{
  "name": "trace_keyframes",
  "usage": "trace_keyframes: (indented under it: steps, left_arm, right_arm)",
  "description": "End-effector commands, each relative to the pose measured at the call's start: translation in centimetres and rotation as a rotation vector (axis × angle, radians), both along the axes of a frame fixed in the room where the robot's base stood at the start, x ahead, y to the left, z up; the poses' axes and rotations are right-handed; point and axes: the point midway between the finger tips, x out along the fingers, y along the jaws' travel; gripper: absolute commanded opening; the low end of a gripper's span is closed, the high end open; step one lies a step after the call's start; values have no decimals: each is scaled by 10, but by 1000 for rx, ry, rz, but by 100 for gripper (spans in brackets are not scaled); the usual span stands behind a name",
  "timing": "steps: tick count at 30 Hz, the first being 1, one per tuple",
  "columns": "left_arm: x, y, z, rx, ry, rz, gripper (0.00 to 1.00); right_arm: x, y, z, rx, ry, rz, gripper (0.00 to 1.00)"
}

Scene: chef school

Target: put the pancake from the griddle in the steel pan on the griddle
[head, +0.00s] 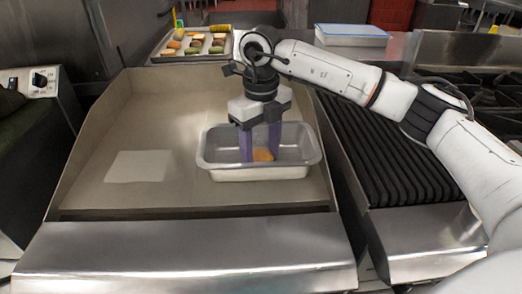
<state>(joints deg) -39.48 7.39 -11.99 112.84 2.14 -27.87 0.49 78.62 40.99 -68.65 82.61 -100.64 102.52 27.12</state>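The steel pan (262,174) is a shallow rectangular tray standing on the right part of the griddle (110,130). The pancake (262,154) is small and orange-brown, and shows inside the pan. My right gripper (261,155) points straight down into the pan, its two purple fingers apart with the pancake between or just below their tips. Whether the fingers grip the pancake or it lies loose on the pan floor is unclear. The pan's front wall hides the lowest part. My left gripper is not in view.
A pale square (139,166) lies on the left of the griddle, which is otherwise bare there. A black ribbed grill (385,150) is to the right, under my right arm. A blue-lidded container (351,35) stands at the back.

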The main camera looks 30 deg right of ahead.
Motion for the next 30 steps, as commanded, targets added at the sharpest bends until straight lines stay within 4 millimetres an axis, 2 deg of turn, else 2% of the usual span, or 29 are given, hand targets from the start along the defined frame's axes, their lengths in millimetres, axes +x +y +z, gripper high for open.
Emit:
trace_keyframes:
  steps: [8,9,12,23,26,30]
  left_arm:
    - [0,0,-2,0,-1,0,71]
    - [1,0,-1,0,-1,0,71]
    - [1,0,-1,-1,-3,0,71]
    - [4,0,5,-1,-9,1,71]
    - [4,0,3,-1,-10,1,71]
    - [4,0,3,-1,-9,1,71]
  right_arm:
    - [0,0,-3,0,-1,1,27]
    - [0,0,-3,0,-1,1,55]
    - [0,0,-2,0,-1,1,71]
    - [0,0,4,0,-1,1,71]
    - [1,1,15,1,-4,1,71]
    - [1,1,44,1,-5,1,71]
